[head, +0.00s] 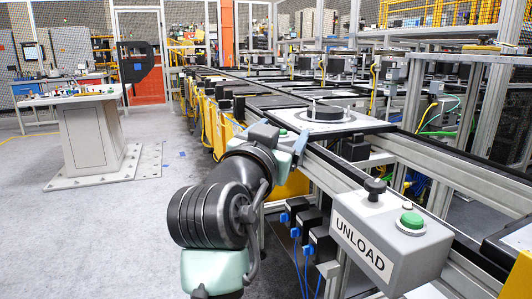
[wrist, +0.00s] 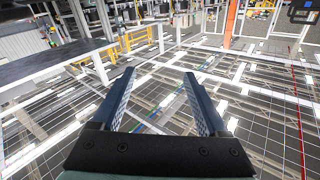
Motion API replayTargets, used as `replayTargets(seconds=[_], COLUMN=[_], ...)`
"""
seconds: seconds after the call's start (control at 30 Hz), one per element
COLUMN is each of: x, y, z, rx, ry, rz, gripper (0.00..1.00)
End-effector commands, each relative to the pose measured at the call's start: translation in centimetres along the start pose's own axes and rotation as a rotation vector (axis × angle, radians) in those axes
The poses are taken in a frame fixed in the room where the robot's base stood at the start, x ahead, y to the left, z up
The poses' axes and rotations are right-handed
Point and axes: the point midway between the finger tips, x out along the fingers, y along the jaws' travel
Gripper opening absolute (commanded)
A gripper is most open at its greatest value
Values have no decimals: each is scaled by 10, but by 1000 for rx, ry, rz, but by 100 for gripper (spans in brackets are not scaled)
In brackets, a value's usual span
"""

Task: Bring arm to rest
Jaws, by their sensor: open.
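My gripper (wrist: 163,80) is open in the wrist view, with its two blue-grey fingers apart and nothing between them. Behind the fingers, that view shows factory structures, tilted and far off. In the head view my arm reaches forward from the bottom middle, along the left side of the conveyor line. A pale square pallet (head: 352,126) with a dark round part (head: 325,113) and upright pins sits on the conveyor beyond my arm.
A grey UNLOAD box (head: 388,240) with a green button (head: 412,220) and a black knob (head: 375,187) stands close at right. The conveyor rail (head: 425,160) runs beside my arm. A pedestal table (head: 92,130) stands at left. The grey floor between is clear.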

Motion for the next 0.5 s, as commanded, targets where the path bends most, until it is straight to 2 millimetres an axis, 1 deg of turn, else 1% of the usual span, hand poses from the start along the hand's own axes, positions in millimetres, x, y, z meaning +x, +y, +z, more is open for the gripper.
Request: replayTargets(seconds=[0.03,0.07,0.1,0.17,0.2,0.27,0.3,0.33,0.37,0.4,0.47,0.5], x=[-18,-29,-45,-71,-90,-117,-135,-149,-163,-181,-207,-226], y=[1,1,1,2,3,6,9,11,13,16,21,24], z=[-20,-34,-51,-75,-90,-110,-122,-132,-139,-150,-163,-171], rx=[3,3,1,-4,-8,-13,-17,-19,-22,-25,-31,-34], ry=[70,116,178,270,331,418,474,516,556,608,682,731], rz=[-59,-95,-140,-197,-230,-271,-294,-309,-323,-339,-359,-371], gripper=[77,77,77,77,77,77,77,77,77,77,77,77])
